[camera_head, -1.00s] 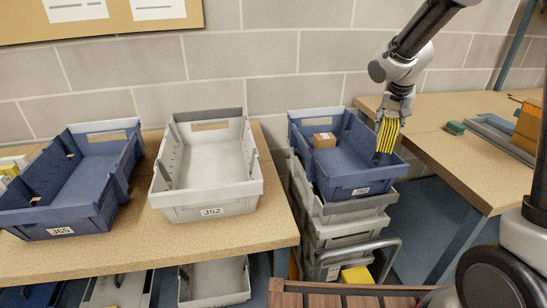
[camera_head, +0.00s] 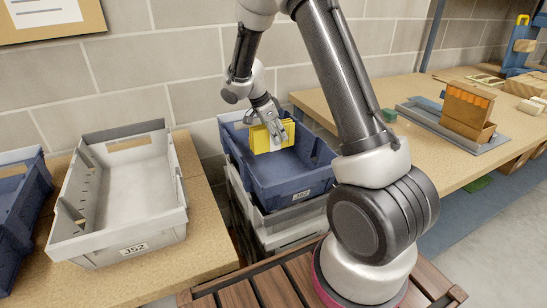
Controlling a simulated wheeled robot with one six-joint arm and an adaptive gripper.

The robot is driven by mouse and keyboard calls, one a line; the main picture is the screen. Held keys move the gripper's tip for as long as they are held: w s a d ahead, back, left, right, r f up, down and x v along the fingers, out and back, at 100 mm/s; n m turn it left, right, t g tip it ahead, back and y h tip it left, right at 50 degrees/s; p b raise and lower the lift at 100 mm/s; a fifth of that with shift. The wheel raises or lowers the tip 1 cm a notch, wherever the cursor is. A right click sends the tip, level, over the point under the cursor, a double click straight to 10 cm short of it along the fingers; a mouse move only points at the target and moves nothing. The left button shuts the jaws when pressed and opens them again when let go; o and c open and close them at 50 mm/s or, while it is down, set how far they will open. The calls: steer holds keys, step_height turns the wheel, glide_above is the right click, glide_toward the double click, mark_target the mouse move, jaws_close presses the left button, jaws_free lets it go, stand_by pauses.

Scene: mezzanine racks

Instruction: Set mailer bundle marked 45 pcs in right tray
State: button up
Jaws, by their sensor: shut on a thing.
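My gripper (camera_head: 276,133) points down and is shut on a yellow mailer bundle (camera_head: 260,140). The bundle is upright, over the back part of the blue tray (camera_head: 290,184) on a stack of crates. Whether it touches the tray floor, I cannot tell. No count is readable on the bundle. Another blue tray (camera_head: 22,190) is cut off at the left edge.
Grey crates (camera_head: 290,240) are stacked under the blue tray. A slatted wooden surface (camera_head: 235,299) lies in front. The right table (camera_head: 440,150) holds a green block (camera_head: 389,115) and a grey tray with an orange-brown box (camera_head: 466,108). A brick wall is behind.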

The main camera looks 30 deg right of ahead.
steer(key=shift+d+f, duration=0.1)
steer(key=shift+f, duration=3.45)
steer(key=o, duration=1)
steer(key=shift+f, duration=0.1)
steer(key=shift+o, duration=0.2)
